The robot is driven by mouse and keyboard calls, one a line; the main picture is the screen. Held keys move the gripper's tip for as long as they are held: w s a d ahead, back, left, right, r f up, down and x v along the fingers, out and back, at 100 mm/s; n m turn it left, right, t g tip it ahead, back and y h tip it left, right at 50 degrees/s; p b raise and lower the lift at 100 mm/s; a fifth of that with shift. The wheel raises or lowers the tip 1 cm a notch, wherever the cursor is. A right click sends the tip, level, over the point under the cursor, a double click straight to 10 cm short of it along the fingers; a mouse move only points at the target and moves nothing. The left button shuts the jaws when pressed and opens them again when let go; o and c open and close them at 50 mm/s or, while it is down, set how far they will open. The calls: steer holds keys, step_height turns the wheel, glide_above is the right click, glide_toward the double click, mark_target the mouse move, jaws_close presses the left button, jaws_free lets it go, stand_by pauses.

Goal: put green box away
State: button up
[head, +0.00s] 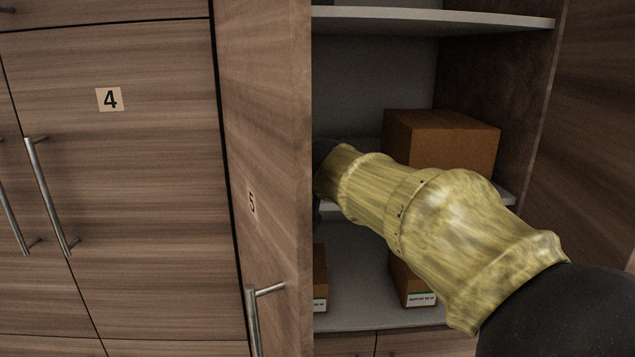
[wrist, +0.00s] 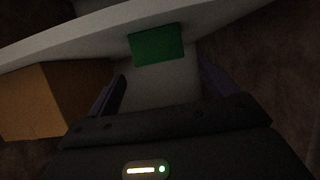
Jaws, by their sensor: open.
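The green box (wrist: 157,46) shows in the wrist view as a small dark green block at the top middle, against a pale shelf surface. It lies ahead of my gripper (wrist: 161,74), roughly between the lines of the two fingers. The fingers are spread apart with nothing between them, and a gap shows between them and the box. In the head view the green box is not seen, and my arm with its yellow cover reaches into the open cabinet and hides the gripper.
A large brown box (head: 440,145) stands on the middle shelf; a brown box (wrist: 40,103) shows left of my fingers in the wrist view. Labelled boxes (head: 320,279) sit on the lower shelf (head: 358,318). Cabinet door 5 (head: 265,150) stands left of the opening; door 4 (head: 130,190) is shut.

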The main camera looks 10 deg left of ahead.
steer(key=b+v, duration=0.1)
steer(key=v, duration=0.2)
steer(key=shift+s+d+r, duration=0.1)
steer(key=shift+s+r, duration=0.1)
steer(key=shift+s, duration=0.15)
stand_by(0.4)
steer(key=s+d+f+m+g+h, duration=0.1)
steer(key=s+d+f+g+h, duration=0.15)
steer(key=d+f, duration=0.8)
steer(key=s+d+f+g+h, duration=0.1)
steer(key=s+d+f+g, duration=0.15)
steer(key=d+f, duration=0.8)
steer(key=s+d+f+m+g, duration=0.1)
steer(key=s+d+f+g, duration=0.1)
steer(key=s+d+f, duration=0.2)
steer(key=s+d+f+m+g, duration=0.1)
steer(key=s+d+f+g, duration=0.2)
steer(key=s+f, duration=0.8)
steer(key=shift+s+d+f, duration=0.2)
steer(key=shift+d+f, duration=0.25)
steer(key=shift+d, duration=0.05)
